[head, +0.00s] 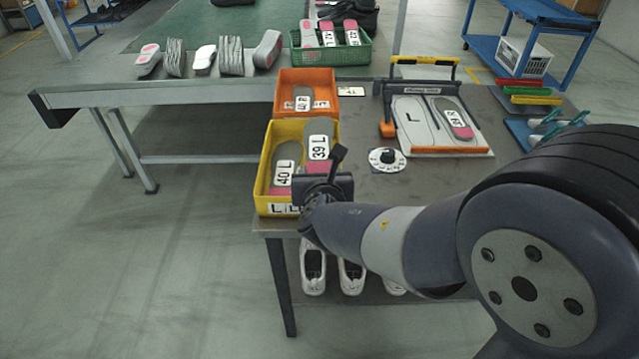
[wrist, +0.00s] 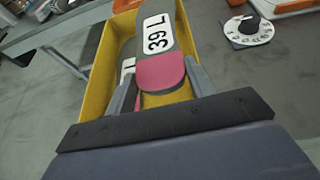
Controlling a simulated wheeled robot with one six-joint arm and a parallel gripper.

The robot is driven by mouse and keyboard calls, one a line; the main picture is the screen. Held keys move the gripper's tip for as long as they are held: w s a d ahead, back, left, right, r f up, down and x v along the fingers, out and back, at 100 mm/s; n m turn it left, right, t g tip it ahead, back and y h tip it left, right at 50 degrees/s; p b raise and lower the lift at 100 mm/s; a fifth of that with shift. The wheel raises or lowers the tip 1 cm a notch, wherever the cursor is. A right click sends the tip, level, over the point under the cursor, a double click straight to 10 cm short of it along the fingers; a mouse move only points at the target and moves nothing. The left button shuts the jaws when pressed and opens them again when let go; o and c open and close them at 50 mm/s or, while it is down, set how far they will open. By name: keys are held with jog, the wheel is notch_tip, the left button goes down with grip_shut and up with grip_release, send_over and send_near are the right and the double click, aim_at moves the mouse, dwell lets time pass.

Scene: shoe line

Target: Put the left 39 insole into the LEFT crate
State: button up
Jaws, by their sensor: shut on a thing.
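The left 39 insole (head: 318,133) is grey with a pink heel and a white "39 L" label. It also shows in the wrist view (wrist: 157,35). My gripper (wrist: 160,88) is shut on its pink heel end. The insole is over the right part of the yellow crate (head: 264,179), whose front label begins with "L". I cannot tell whether the insole touches the crate floor. A grey insole marked "40 L" (head: 285,165) lies in the crate's left part. My gripper hides the crate's front right corner in the head view.
An orange crate (head: 278,97) with an insole stands right behind the yellow one. A round dial (head: 387,160) lies on the table to the right. A board with insole outlines (head: 410,127) holds another labelled insole (head: 453,118). Shoes stand below the table.

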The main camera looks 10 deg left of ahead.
jog(key=shift+f, duration=0.95)
jog(key=shift+f+b, duration=0.35)
jog(key=shift+b, duration=0.25)
jog(key=shift+f+b, duration=0.3)
jog(key=shift+b, duration=0.05)
jog(key=shift+r, duration=0.1)
jog(key=o, duration=1)
jog(key=shift+c, duration=0.2)
jog(key=shift+r, duration=0.1)
